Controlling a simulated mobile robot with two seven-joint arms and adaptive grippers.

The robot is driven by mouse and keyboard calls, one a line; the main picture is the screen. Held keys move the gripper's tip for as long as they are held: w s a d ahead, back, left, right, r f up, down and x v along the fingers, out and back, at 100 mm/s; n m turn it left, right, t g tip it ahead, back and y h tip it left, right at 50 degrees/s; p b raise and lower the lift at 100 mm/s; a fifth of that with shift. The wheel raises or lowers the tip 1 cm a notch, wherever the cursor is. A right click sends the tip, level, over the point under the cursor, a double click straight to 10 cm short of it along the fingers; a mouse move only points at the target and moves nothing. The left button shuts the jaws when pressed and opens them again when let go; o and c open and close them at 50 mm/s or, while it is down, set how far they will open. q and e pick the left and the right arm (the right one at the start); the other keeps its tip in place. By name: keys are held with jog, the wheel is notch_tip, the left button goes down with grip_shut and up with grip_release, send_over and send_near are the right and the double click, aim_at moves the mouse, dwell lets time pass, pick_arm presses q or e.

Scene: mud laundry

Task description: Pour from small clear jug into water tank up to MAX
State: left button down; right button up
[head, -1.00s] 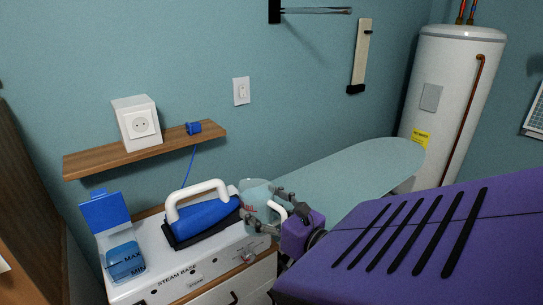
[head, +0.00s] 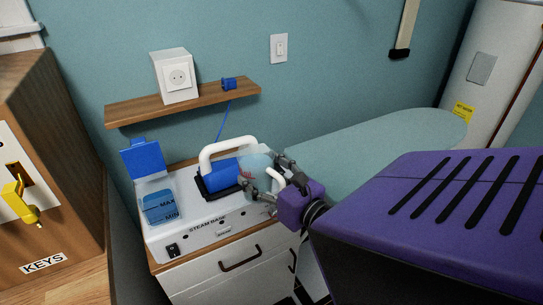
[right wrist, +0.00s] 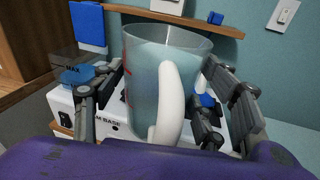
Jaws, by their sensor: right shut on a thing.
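The small clear jug (head: 255,170) has a white handle and red marks, and pale liquid shows inside it. My right gripper (head: 263,186) is shut on it, with fingers on both sides of its body in the right wrist view (right wrist: 150,100). The jug looks about upright, in front of the blue iron's right end. The water tank (head: 158,208) is clear, marked MAX and MIN, at the left end of the white steam base (head: 205,225). Its blue lid (head: 143,158) stands open. Blue water is in it; its exact level is hard to read. My left gripper is not in view.
A blue iron with a white handle (head: 226,146) rests on the steam base, between tank and jug. A wooden shelf (head: 190,103) with a white socket box (head: 174,76) is above. An ironing board (head: 370,145) is behind right. A wooden key cabinet (head: 50,150) stands left.

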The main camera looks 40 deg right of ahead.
jog(key=w+a+n+y, duration=0.1)
jog(key=w+a, duration=0.3)
jog(key=a, duration=0.4)
jog(key=w+a+y, duration=0.1)
jog(key=w+a, duration=0.2)
jog(key=a, duration=0.6)
jog(key=shift+w+a+n+y, duration=0.25)
jog(key=shift+w+n+y, duration=0.1)
jog(key=shift+n+y, duration=0.05)
jog(key=shift+o, duration=0.2)
jog(key=shift+g, duration=0.5)
jog(key=shift+w+a+f, duration=0.1)
jog(key=shift+w+f, duration=0.2)
jog(key=shift+w, duration=0.35)
jog(key=shift+w+f, duration=0.3)
jog(key=shift+w, duration=0.3)
jog(key=shift+w+a+f, duration=0.1)
jog(key=shift+w+f, duration=0.2)
jog(key=shift+w, duration=0.35)
jog(key=shift+w+a+f, duration=0.1)
jog(key=shift+w+f, duration=0.25)
jog(key=shift+w, duration=0.3)
jog(key=shift+c, duration=1.1)
jog(key=shift+w+f+g, duration=0.1)
jog(key=shift+f+g, duration=0.2)
jog(key=shift+w, duration=0.1)
